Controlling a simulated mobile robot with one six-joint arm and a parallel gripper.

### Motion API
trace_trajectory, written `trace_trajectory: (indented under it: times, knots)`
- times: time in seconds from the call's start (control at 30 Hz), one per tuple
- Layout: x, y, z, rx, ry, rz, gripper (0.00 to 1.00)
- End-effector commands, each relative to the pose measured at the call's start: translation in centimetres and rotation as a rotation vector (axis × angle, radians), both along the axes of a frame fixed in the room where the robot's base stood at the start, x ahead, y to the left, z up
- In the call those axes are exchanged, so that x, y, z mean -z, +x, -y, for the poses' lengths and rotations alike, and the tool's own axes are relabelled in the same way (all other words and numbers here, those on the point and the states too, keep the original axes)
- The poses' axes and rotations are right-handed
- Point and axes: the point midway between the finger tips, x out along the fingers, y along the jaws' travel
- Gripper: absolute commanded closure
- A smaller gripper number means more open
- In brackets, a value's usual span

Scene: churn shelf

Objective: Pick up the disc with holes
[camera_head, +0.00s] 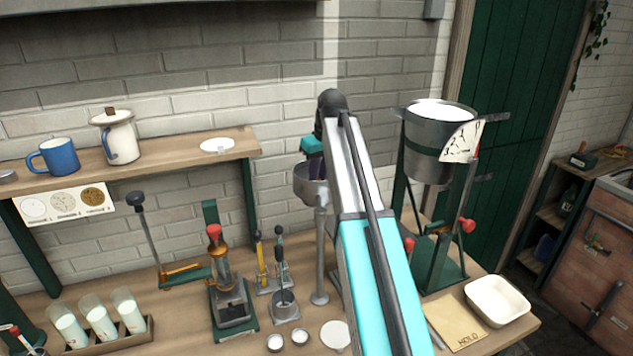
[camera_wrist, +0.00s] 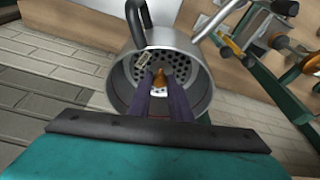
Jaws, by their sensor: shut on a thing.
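The disc with holes (camera_wrist: 183,68) is a dark perforated plate inside a round metal pot (camera_wrist: 200,103) in the wrist view. The disc is hidden there by the pot wall. I cannot tell whether the disc is clear of the pot's bottom.
A large metal bucket (camera_head: 425,152) on a green frame stands right of my arm. A shelf (camera_head: 185,155) with a blue mug (camera_head: 60,156) and white jug (camera_head: 121,142) is at left. The bench below holds a lever press (camera_head: 228,295), glasses (camera_head: 100,318) and a white tray (camera_head: 497,300).

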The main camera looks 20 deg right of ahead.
Motion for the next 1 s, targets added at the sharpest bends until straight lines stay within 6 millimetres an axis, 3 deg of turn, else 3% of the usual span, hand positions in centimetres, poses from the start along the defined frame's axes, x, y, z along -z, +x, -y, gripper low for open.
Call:
trace_trajectory:
  times: [0.27, 0.7, 1.0]
  knots:
    - [-1.6, 0.1, 0.0, 0.0, -0.001, 0.002, 1.0]
    - [-7.4, 0.2, 0.1, 0.001, 0.0, 0.002, 1.0]
    - [-9.8, 0.1, 0.0, 0.0, 0.0, 0.0, 1.0]
